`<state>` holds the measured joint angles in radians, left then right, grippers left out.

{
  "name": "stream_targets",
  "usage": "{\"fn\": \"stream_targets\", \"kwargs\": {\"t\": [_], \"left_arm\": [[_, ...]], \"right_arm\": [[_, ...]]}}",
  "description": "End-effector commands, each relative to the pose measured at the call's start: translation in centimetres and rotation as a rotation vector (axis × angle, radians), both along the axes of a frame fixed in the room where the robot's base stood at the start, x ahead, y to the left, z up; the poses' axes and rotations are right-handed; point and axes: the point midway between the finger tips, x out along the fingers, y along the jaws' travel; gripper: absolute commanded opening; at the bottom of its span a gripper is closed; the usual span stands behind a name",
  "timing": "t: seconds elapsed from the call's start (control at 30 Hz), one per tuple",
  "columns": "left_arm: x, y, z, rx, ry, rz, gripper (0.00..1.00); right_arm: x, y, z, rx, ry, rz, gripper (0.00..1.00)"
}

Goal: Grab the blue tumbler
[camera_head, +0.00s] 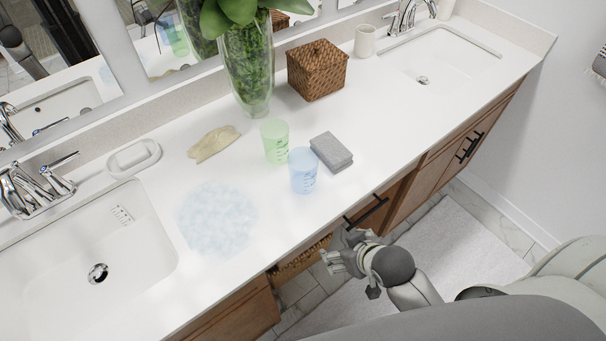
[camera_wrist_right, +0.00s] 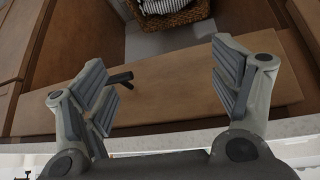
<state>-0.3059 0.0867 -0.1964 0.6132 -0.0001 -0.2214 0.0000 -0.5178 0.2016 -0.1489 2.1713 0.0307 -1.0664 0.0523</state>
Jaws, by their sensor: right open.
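The blue tumbler (camera_head: 303,171) stands upright on the white counter (camera_head: 400,105), near its front edge, in the head view. A green tumbler (camera_head: 275,142) stands just behind it to the left. My right gripper (camera_head: 340,254) is in front of the counter, below and to the right of the blue tumbler, and apart from it. In the right wrist view its fingers (camera_wrist_right: 165,85) are spread wide with nothing between them. That view faces the wooden cabinet front (camera_wrist_right: 180,85), and the tumbler does not show there. My left gripper is not in view.
A folded grey cloth (camera_head: 331,152) lies close to the right of the blue tumbler. A bluish wet-looking patch (camera_head: 217,218) lies to its left. A drawer handle (camera_head: 366,210) juts out near my right gripper. A wicker box (camera_head: 317,70) and plant vase (camera_head: 248,75) stand behind.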

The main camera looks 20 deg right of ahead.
Motion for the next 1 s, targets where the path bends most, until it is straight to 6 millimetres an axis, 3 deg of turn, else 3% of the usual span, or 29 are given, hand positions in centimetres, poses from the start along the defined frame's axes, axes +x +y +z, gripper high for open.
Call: {"fn": "stream_targets", "kwargs": {"t": [0.13,0.2,0.3,0.5,0.7,1.0], "left_arm": [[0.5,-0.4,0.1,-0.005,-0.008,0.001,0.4],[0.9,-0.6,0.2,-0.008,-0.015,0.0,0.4],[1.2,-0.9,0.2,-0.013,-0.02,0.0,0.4],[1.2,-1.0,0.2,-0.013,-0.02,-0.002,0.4],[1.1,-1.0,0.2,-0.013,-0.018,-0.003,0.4],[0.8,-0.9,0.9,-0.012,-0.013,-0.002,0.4]], "right_arm": [[0.5,0.4,5.6,0.014,-0.078,0.013,0.83],[1.9,0.9,8.6,0.038,-0.184,0.035,0.83],[3.8,1.4,10.0,0.071,-0.293,0.056,0.83],[6.4,2.3,12.5,0.136,-0.473,0.097,0.83],[7.8,2.9,14.1,0.183,-0.578,0.122,0.83],[11.4,3.9,12.9,0.188,-0.591,0.122,0.83]]}}
